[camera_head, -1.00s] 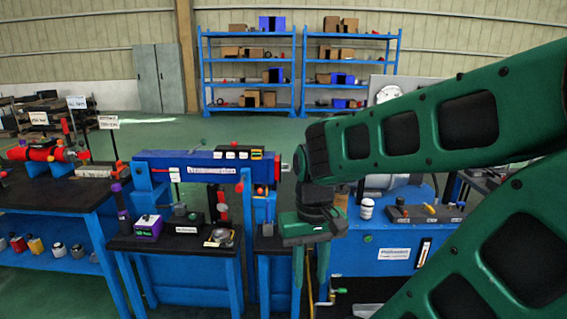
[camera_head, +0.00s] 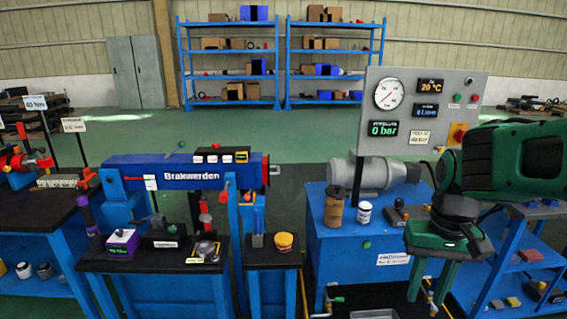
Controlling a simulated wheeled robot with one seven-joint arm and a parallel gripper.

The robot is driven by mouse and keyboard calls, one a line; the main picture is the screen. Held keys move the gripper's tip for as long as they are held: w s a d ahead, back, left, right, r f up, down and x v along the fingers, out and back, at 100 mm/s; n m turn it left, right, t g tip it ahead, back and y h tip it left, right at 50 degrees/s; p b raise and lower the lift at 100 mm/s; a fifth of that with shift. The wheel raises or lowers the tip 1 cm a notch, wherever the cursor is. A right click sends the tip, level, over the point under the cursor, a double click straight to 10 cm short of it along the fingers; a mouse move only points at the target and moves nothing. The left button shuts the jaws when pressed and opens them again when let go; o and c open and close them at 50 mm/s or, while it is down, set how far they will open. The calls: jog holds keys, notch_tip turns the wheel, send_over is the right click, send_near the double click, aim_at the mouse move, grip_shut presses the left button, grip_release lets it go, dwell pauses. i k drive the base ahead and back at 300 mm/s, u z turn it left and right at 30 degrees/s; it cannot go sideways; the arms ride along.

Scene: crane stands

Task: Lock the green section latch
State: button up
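My green gripper (camera_head: 447,272) is at the right, pointing down, with its two fingers apart and nothing seen between them. It hangs in front of the blue pump cabinet's right side. No latch is clearly marked as the green section latch. A small green-tipped lever (camera_head: 178,147) stands on top of the long blue boom (camera_head: 135,167), well left of my gripper. A small green handle (camera_head: 335,299) shows low in front of the cabinet, left of and below my gripper. I cannot tell which is the latch, or its position.
The blue cabinet (camera_head: 330,240) carries a motor, a brown bottle, a white jar and a gauge panel (camera_head: 430,108). Black-topped tables (camera_head: 150,262) with small parts stand in front of the boom. A blue shelf cart (camera_head: 520,265) is at right. Open floor lies behind.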

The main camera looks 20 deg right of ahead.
aim_at(182, 144)
jog(key=z, duration=0.1)
jog(key=i, duration=1)
jog(key=u, duration=0.05)
